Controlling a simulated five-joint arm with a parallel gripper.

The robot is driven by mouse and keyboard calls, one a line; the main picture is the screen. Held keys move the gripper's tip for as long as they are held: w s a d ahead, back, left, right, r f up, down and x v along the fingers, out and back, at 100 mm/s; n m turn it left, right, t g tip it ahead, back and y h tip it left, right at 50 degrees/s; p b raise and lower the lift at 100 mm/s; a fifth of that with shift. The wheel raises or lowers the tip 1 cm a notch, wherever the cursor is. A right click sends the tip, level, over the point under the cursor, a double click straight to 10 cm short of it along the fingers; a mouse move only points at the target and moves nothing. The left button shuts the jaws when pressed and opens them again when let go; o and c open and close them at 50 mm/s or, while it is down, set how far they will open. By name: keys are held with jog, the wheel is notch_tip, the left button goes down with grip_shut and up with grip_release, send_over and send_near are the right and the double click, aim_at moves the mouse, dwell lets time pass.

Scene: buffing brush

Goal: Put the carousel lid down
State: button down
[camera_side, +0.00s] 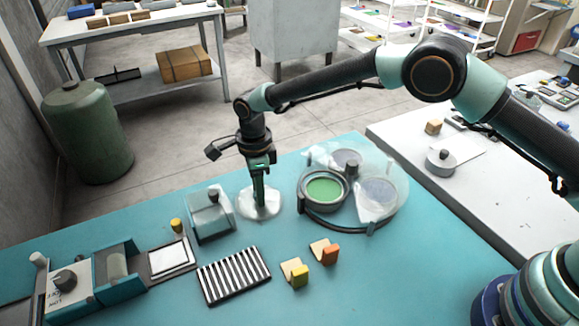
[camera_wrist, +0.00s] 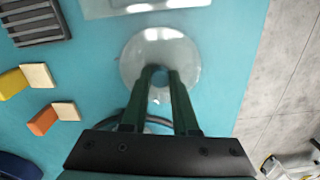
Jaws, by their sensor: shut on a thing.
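The carousel lid (camera_side: 250,210) is a clear round disc at the left of the carousel in the side view. It also shows as a pale see-through disc in the wrist view (camera_wrist: 139,50). My gripper (camera_side: 260,194) points straight down over it and is shut on its small knob, between the fingertips in the wrist view (camera_wrist: 160,74). The lid looks level, at or just above the teal mat; I cannot tell if it touches. The carousel (camera_side: 318,222) has a green-filled round cup (camera_side: 324,189) uncovered at its front left and pale cups under clear plastic.
A striped black-and-white rack (camera_side: 234,276), a yellow block (camera_side: 299,275) and an orange block (camera_side: 330,255) lie in front. The teal mat (camera_side: 400,280) is clear at the front right.

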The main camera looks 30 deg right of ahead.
jog(key=c, duration=0.7)
grip_release()
jog(key=shift+f, duration=0.1)
notch_tip(320, 180, up, 12)
jog(key=r, duration=0.1)
jog(key=d+r+n+t, duration=0.1)
jog(key=d+r+n, duration=0.3)
jog(key=d+r, duration=0.3)
jog(key=s+d+r+n+t, duration=0.2)
jog(key=s+d+r+n, duration=0.45)
jog(key=d, duration=0.35)
jog(key=shift+s+d+f+n+t, duration=0.45)
jog(key=shift+s+d+n, duration=1.2)
jog(key=shift+s, duration=0.6)
jog(key=shift+s+d+f+n+t, duration=0.4)
jog(key=shift+s+d+n, duration=1.2)
jog(key=shift+s, duration=0.6)
jog(key=shift+s+d+f+n+t, duration=0.45)
jog(key=shift+s+d+n, duration=1.2)
jog(key=shift+s, duration=0.6)
